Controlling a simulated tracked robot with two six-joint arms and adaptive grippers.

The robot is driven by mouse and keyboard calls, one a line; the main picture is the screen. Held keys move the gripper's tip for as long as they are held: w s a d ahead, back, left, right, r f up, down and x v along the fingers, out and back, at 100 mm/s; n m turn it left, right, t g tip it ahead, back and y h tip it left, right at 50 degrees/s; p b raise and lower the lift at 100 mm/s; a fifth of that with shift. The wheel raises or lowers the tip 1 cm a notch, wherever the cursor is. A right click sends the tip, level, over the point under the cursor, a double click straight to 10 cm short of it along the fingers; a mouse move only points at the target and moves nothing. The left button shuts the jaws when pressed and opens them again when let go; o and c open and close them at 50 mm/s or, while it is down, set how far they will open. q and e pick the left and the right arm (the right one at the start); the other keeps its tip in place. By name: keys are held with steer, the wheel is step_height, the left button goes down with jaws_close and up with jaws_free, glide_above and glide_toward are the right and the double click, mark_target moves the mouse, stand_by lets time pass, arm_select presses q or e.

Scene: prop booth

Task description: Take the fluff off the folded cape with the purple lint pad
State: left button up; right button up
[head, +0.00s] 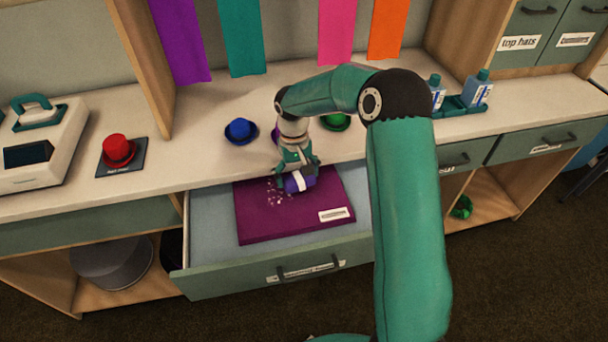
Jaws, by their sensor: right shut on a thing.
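The folded cape (268,225) is a flat purple-magenta rectangle lying in the open drawer (205,222), with a white label at its lower right. Small pale bits of fluff (277,197) lie on its upper left part. My right gripper (297,178) is shut on the purple lint pad (301,183), which has a white band. The pad is at the cape's upper middle, just right of the fluff; I cannot tell whether it touches the cloth. My left gripper is not in view.
On the counter behind are a red hat (117,150) on a dark mat, a blue hat (240,130) and a green hat (335,122). Blue bottles (477,88) stand in a holder at right. A white machine (42,142) stands at far left. The drawer front (240,276) sticks out over the floor.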

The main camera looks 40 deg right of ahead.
mark_target(262, 169)
steer(key=shift+t, duration=0.4)
steer(key=shift+w+a+r, duration=0.2)
steer(key=shift+w+a, duration=0.8)
steer(key=shift+a, duration=0.1)
steer(key=shift+w+a+r, duration=0.15)
steer(key=shift+w+a, duration=0.9)
steer(key=shift+w+a+r, duration=0.2)
steer(key=shift+w+a, duration=0.8)
steer(key=shift+a, duration=0.1)
steer(key=r+p, duration=0.1)
steer(key=r, duration=0.1)
steer(key=r+p, duration=0.1)
steer(key=p, duration=0.1)
steer(key=r+p, duration=0.1)
steer(key=r, duration=0.1)
steer(key=shift+w+r+p, duration=0.25)
steer(key=shift+r+p, duration=0.1)
steer(key=shift+c, duration=0.6)
steer(key=shift+d+f, duration=0.1)
steer(key=shift+f, duration=0.1)
steer(key=shift+s, duration=0.1)
steer(key=shift+r+p, duration=1.05)
steer(key=shift+r, duration=0.4)
